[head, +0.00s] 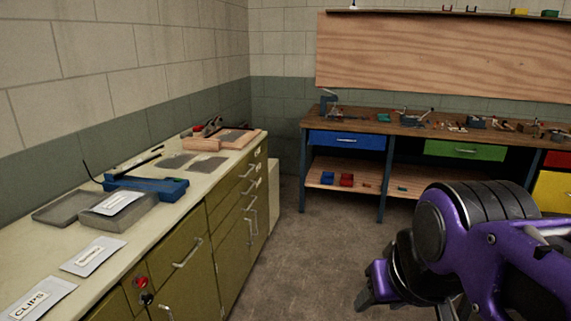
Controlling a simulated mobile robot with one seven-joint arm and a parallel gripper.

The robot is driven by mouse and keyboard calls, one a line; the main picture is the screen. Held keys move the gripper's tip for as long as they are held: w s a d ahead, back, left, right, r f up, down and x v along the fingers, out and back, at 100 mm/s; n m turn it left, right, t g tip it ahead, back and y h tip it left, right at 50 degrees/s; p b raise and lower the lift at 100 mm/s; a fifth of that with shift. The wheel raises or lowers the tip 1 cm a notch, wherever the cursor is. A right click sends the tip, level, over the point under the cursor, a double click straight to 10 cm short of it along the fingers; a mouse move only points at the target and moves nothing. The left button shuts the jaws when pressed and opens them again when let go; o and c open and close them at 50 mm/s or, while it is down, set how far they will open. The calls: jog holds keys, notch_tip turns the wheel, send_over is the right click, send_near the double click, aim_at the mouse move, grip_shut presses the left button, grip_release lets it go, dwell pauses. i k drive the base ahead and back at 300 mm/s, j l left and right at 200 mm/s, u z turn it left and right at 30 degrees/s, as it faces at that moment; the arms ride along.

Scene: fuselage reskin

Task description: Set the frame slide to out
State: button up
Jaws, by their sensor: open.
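I cannot make out a frame slide, or any fuselage frame, in the head view. My purple and black arm fills the lower right. My gripper (369,296) is partly in view at the arm's lower left end, over the grey floor. It is open, and nothing shows in it. It is apart from the counter and the workbench. The rest of the gripper is hidden behind the arm or cut off by the lower edge.
An olive counter (165,235) runs along the left wall, with a blue tool (150,186), grey trays and labelled packets including CLIPS (40,298). A wooden workbench (365,121) with blue and green drawers stands at the back. Floor (300,265) between them is clear.

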aim_at(333, 112)
jog(key=i+l+z, duration=0.1)
jog(key=i+z, duration=0.35)
jog(key=i, duration=1.9)
jog(key=i+z, duration=0.1)
jog(key=i, duration=1.2)
jog(key=i+j, duration=0.25)
jog(key=i, duration=0.25)
jog(key=i+j, duration=0.25)
jog(key=i, duration=0.2)
jog(key=i+j+u, duration=0.1)
jog(key=i, duration=0.4)
jog(key=i+j, duration=0.35)
jog(key=i, duration=0.15)
